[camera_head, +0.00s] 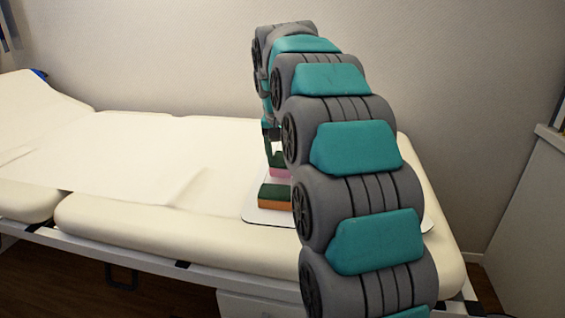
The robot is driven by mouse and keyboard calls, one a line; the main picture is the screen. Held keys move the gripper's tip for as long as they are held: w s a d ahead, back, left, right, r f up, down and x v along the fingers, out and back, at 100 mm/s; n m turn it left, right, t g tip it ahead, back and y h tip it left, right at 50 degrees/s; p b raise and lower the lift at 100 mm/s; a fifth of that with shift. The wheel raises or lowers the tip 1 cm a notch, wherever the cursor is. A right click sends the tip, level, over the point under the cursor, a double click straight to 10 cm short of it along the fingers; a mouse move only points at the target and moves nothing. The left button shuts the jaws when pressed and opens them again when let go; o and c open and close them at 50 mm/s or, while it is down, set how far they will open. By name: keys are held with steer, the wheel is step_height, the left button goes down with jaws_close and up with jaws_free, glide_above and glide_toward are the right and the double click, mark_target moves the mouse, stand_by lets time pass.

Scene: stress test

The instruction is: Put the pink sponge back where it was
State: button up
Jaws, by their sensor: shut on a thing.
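The pink sponge (280,173), with a dark green layer on top, shows just left of my arm over the bed. My gripper (269,152) points down at it and is shut on it. My arm hides the right part of the gripper and of the sponge. I cannot tell whether the sponge touches anything below it. A second sponge, orange with a dark green top (275,198), lies nearer on a white board (263,216); my arm covers much of that board.
The board lies on a cream padded bed (130,218) with a white paper sheet (110,165) to the left. The bed's backrest (35,95) rises at the far left. A wall stands behind, and a pale cabinet (530,220) stands at the right.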

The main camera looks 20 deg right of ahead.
steer(key=shift+f, duration=0.9)
steer(key=shift+f, duration=0.15)
steer(key=o, duration=1.3)
steer(key=v, duration=1.2)
steer(key=shift+s, duration=0.15)
